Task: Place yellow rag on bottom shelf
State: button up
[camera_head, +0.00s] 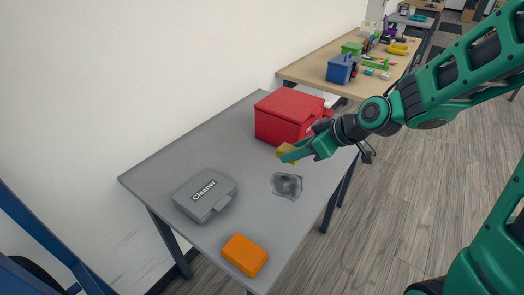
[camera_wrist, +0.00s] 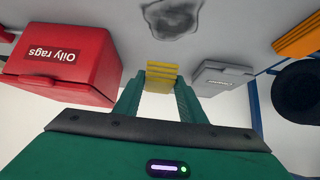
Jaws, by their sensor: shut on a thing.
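The yellow rag (camera_head: 284,150) is a small folded yellow piece between the fingers of my gripper (camera_head: 294,154). It also shows in the wrist view (camera_wrist: 161,75), pinched between the two green fingertips of my gripper (camera_wrist: 160,88). My gripper is shut on it and holds it over the grey table (camera_head: 180,158), just in front of the red box. I cannot tell the exact height above the table. The bottom shelf cannot be made out in either view.
On the grey table are a red box (camera_head: 283,118) labelled "Oily rags" (camera_wrist: 62,70), a grey "Cleaner" case (camera_head: 205,194), an orange block (camera_head: 244,254) and a dark stain (camera_head: 287,186). A wooden table (camera_head: 310,70) with several items stands behind. Blue framing (camera_head: 40,240) is at left.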

jog(key=w+a+f, duration=0.2)
jog(key=w, duration=0.1)
jog(key=w+a+f, duration=0.4)
jog(key=w, duration=0.1)
jog(key=shift+w+a+f, duration=0.2)
jog(key=shift+w+a, duration=0.1)
jog(key=shift+w, duration=0.05)
jog(key=shift+f, duration=2)
jog(key=o, duration=1.1)
jog(key=shift+r, duration=0.1)
jog(key=v, duration=1.2)
